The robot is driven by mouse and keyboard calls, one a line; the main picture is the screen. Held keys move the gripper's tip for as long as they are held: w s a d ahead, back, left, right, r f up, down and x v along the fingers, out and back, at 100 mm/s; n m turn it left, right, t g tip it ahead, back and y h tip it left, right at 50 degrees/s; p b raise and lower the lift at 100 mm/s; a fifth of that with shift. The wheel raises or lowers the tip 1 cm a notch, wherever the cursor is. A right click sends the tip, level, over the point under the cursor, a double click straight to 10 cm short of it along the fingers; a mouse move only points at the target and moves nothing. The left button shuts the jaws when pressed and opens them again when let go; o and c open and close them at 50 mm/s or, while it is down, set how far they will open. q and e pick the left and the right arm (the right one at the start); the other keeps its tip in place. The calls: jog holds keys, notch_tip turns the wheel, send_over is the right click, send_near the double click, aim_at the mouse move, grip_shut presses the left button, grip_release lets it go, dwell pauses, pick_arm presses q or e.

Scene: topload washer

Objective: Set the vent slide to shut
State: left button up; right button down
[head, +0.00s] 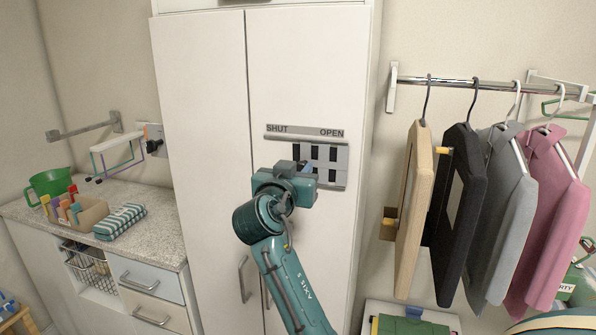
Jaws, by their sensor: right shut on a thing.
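The vent slide (324,160) is a grey panel with dark slots on the right door of the tall white cabinet. Above it a label strip (305,131) reads SHUT at the left and OPEN at the right. Several dark slots show. My right gripper (299,168) is at the lower left part of the vent, shut on a part of the slide that the gripper itself hides. My left gripper is not in view.
The tall white cabinet (200,120) has bar handles low on its doors. At right, clothes (505,200) hang from a rail (450,84). At left, a counter (150,190) holds a green jug (50,184), a caddy (78,212) and a folded striped cloth (120,221).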

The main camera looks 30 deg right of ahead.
jog(key=shift+w+a+b, duration=0.8)
jog(key=shift+w, duration=0.1)
jog(key=c, duration=1.2)
grip_release()
jog(key=shift+w+a, duration=0.1)
jog(key=shift+c, duration=0.2)
pick_arm(q)
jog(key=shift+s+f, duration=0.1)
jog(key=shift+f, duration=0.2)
jog(key=b, duration=0.2)
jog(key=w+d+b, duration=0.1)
jog(key=b, duration=0.1)
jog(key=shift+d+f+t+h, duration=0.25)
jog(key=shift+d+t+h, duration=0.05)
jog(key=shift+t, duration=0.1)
pick_arm(e)
jog(key=v, duration=1.3)
